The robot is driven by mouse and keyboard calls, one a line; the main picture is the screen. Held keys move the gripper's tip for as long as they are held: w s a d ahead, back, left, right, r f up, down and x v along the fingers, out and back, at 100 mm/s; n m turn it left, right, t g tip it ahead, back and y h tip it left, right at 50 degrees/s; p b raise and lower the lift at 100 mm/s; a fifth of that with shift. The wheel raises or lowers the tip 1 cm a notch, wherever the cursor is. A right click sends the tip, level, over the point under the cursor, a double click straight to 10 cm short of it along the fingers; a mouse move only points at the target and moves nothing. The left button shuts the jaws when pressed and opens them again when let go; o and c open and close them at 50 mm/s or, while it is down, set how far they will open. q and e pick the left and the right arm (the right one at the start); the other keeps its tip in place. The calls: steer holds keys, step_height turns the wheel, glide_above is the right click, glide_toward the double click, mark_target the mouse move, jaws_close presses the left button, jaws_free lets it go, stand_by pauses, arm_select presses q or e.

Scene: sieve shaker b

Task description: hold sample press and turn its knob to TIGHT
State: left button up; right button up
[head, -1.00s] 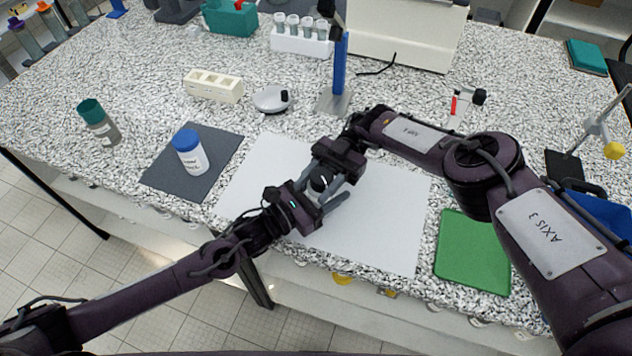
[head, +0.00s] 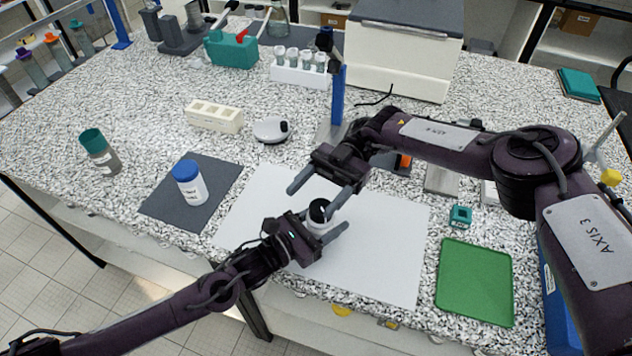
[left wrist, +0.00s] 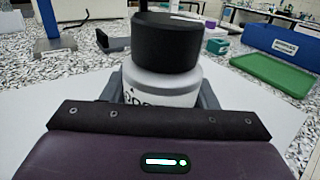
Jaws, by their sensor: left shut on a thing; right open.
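The sample press (head: 318,228) is a small white cylinder with a black knob (head: 319,208) on top. It stands upright over the white sheet. My left gripper (head: 322,226) is shut on its white body, one finger on each side. The left wrist view shows the body (left wrist: 160,88) between the fingers, with partly hidden dark lettering, and the knob (left wrist: 166,40) above them. My right gripper (head: 322,190) is open and empty, its fingers spread just behind and above the knob. I cannot read any knob marking.
A white bottle with a blue cap (head: 188,188) stands on a dark mat at left. A green tray (head: 474,282) and a small teal block (head: 460,216) lie at right. A white round device (head: 270,130) and a blue post (head: 338,95) stand behind. The white sheet (head: 390,255) is otherwise bare.

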steer(key=shift+r, duration=1.5)
